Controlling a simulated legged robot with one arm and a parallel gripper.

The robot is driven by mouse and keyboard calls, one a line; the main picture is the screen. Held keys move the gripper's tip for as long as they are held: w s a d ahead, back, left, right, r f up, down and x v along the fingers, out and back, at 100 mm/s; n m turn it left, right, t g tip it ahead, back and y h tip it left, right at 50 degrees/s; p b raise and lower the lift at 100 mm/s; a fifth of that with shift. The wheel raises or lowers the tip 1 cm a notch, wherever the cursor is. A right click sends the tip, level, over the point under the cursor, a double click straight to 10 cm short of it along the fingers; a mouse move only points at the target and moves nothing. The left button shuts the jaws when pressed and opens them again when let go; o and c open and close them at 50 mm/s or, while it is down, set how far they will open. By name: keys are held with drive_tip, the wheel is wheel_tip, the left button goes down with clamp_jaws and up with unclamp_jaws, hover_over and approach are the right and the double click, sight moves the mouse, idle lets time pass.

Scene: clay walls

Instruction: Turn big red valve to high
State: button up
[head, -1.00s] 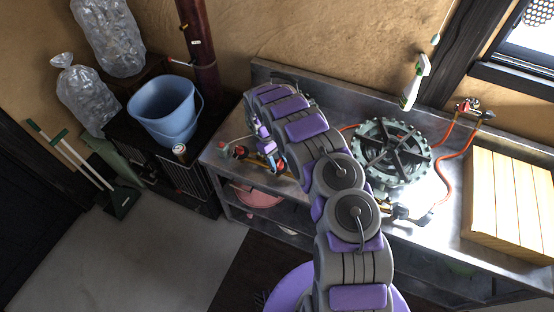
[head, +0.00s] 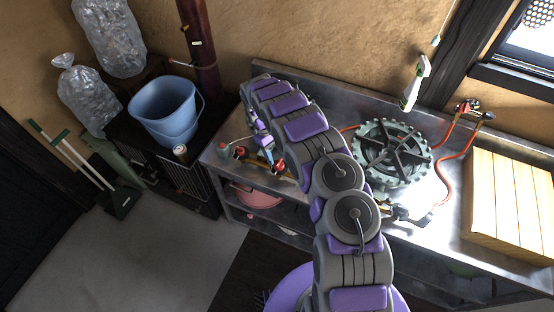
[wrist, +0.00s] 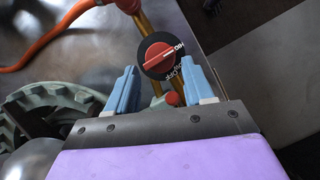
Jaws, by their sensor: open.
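The big red valve is a round red knob with a raised bar on a black dial (wrist: 160,57) in the wrist view. The bar lies nearly level, tilted slightly up to the right, with white lettering at its right end. The lettering is small and partly inverted. My gripper (wrist: 160,88) is open, its two blue fingers apart below the dial, left and right of it. The knob lies just beyond the fingertips and nothing is held. A smaller red part (wrist: 172,98) shows between the fingers. In the head view, my arm partly hides the gripper and valve area.
A grey-green burner (head: 392,152) stands on the metal counter (head: 330,95), right of my arm, with an orange hose (head: 452,155) beyond it. A wooden board (head: 510,205) lies at right. A blue bucket (head: 165,108) and a can (head: 180,151) stand at left.

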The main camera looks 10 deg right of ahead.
drive_tip(key=v, duration=1.3)
drive_tip(key=shift+w+r+p, duration=0.15)
drive_tip(key=shift+r+p, duration=0.15)
drive_tip(key=shift+p, duration=0.1)
drive_tip(key=s+d+r+m+b, duration=0.15)
drive_tip(key=s+d+r, duration=0.25)
drive_tip(key=s+r, duration=0.5)
drive_tip(key=s+d+r+m+b, duration=0.1)
drive_tip(key=s+d+r+m, duration=0.2)
drive_tip(key=s+r, duration=0.65)
drive_tip(key=s+a+m+t+y+b, duration=0.2)
drive_tip(key=s+a, duration=0.1)
drive_tip(key=s, duration=2.7)
drive_tip(key=shift+f+y, duration=0.3)
drive_tip(key=shift+f, duration=0.15)
